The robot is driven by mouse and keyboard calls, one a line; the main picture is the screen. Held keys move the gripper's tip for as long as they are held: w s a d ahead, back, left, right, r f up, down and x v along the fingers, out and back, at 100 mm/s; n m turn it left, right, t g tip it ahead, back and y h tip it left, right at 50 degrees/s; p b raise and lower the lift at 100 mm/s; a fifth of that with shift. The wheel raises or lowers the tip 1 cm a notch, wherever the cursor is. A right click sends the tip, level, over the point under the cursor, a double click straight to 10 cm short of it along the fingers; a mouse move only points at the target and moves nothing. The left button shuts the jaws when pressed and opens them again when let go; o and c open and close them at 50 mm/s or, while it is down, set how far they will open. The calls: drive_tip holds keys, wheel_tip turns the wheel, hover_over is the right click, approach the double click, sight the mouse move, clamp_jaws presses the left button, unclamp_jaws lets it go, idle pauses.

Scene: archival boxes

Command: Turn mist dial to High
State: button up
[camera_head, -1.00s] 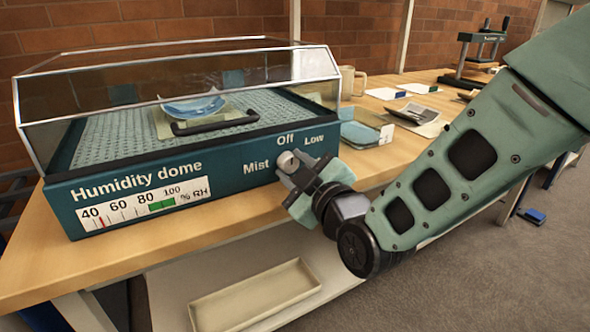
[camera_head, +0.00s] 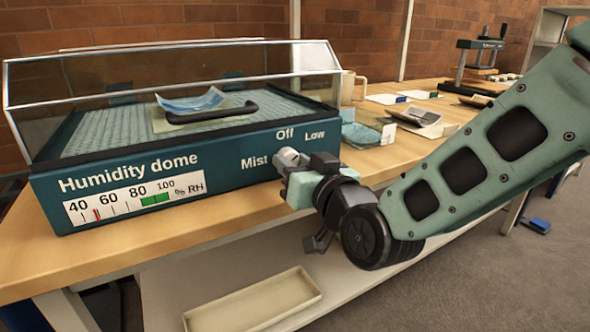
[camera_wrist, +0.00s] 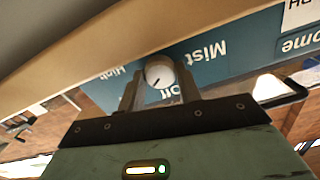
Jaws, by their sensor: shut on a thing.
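The mist dial (camera_wrist: 159,72) is a round pale knob with a dark pointer line on the front of the teal humidity dome (camera_head: 110,205). In the wrist view, which is upside down, the line slants to the lower left, to the left of the Off label (camera_wrist: 172,92). The High label (camera_wrist: 124,72) is partly visible left of the dial. My gripper (camera_wrist: 162,82) is shut on the dial, one finger on each side. In the head view my gripper (camera_head: 288,163) covers most of the dial and the High label; Mist, Off and Low show.
The dome stands on a wooden table (camera_head: 215,228) with a clear lid (camera_head: 180,65) over a bowl-like blue sheet. A shallow tray (camera_head: 255,303) sits on the shelf below. Brick wall stands behind.

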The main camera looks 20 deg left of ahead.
drive_tip(key=m+b, duration=0.1)
drive_tip(key=m, duration=0.5)
drive_tip(key=shift+f+m, duration=0.15)
drive_tip(key=shift+m, duration=0.15)
drive_tip(key=m+b, duration=0.1)
drive_tip(key=m, duration=0.5)
drive_tip(key=shift+m, duration=0.3)
drive_tip(key=o, duration=1)
